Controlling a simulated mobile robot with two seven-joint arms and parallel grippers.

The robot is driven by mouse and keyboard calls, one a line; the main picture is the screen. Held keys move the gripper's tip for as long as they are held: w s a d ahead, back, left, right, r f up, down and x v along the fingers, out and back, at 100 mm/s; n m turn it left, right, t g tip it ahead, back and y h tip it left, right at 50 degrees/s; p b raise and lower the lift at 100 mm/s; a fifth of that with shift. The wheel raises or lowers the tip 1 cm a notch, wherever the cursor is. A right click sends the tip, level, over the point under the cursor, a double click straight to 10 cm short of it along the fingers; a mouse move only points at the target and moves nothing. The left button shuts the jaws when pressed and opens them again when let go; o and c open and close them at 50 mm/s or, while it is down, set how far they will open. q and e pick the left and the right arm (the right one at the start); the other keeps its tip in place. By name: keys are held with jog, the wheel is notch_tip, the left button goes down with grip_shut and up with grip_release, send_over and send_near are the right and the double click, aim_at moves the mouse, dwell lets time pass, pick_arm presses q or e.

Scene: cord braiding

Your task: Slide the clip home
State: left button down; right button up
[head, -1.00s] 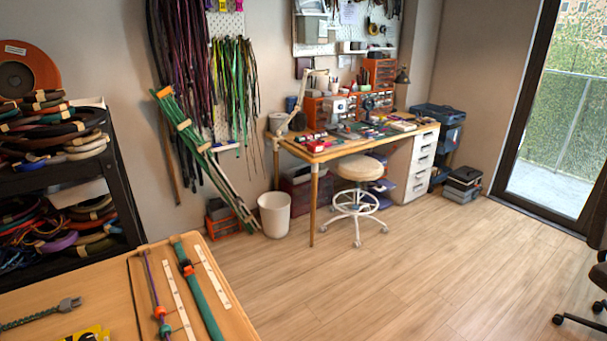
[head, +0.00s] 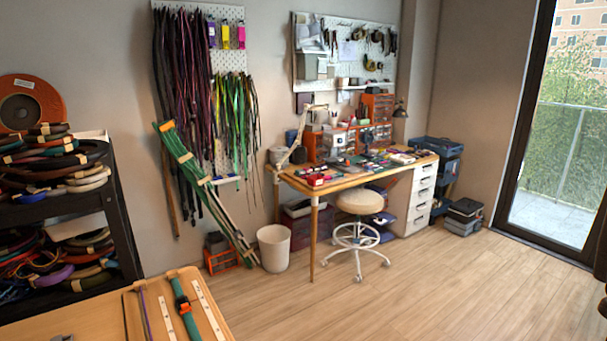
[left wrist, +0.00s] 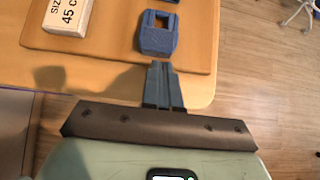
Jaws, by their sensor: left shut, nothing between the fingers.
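A blue clip-like piece (left wrist: 158,35) with a square opening lies on a brown board (left wrist: 110,52) in the left wrist view. My left gripper (left wrist: 160,67) is shut and empty, its fingertips just short of the piece's near end; I cannot tell whether they touch. In the head view, a teal cord (head: 192,327) with an orange fitting (head: 182,301) lies along a board at the bottom left. A thin purple cord (head: 145,314) lies beside it. Neither gripper shows in the head view, and my right gripper is out of sight.
A pale block (left wrist: 67,16) marked with a size stands left of the blue piece. The tabletop's edge is close, with wood floor (left wrist: 270,85) beyond. In the head view, a dark shelf (head: 122,215) of coiled cords, a bin (head: 273,249) and a workbench (head: 330,182) stand around.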

pick_arm(q)
jog(key=shift+w+a, duration=0.45)
jog(key=shift+w, duration=0.2)
dwell(0.3)
jog(key=shift+s+d, duration=0.15)
jog(key=shift+s, duration=0.05)
jog(key=shift+w+d, duration=0.1)
jog(key=shift+d, duration=0.05)
jog(key=shift+w+a, duration=0.3)
jog(key=shift+w, duration=0.15)
dwell(0.8)
jog(key=shift+s+d, duration=0.15)
dwell(0.5)
jog(key=shift+w+a+p, duration=0.35)
jog(key=shift+w+a, duration=0.35)
jog(key=shift+w, duration=0.1)
dwell(2.2)
jog(key=shift+r, duration=0.1)
